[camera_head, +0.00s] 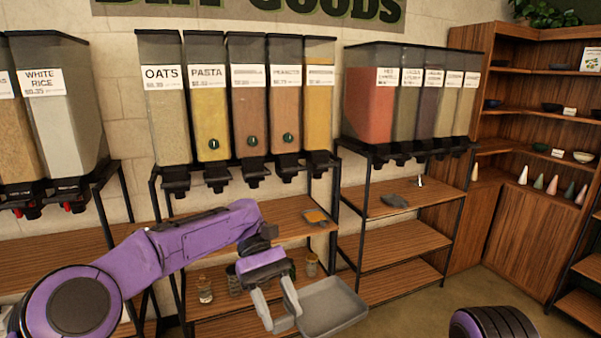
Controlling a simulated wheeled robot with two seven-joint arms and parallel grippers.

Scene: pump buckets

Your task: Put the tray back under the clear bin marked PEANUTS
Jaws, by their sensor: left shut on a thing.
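The clear bin whose label looks like PEANUTS (286,110) is fourth from the left in the middle rack, holding brownish contents, with a black dispenser (286,168) below it. Its small print is blurred. My left gripper (283,316) is shut on the near left rim of a grey, shallow tray (335,308). The tray looks empty and is held in front of the rack, lower than the shelf under the bins. My right gripper is not in view; only a purple part of my right arm shows at the bottom right.
The wooden shelf (285,232) under the middle bins carries a small tray with orange contents (316,216) at its right. Jars (205,290) stand on the lower shelf. Black rack posts (335,215) flank the shelf. Another grey tray (395,200) lies on the right rack.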

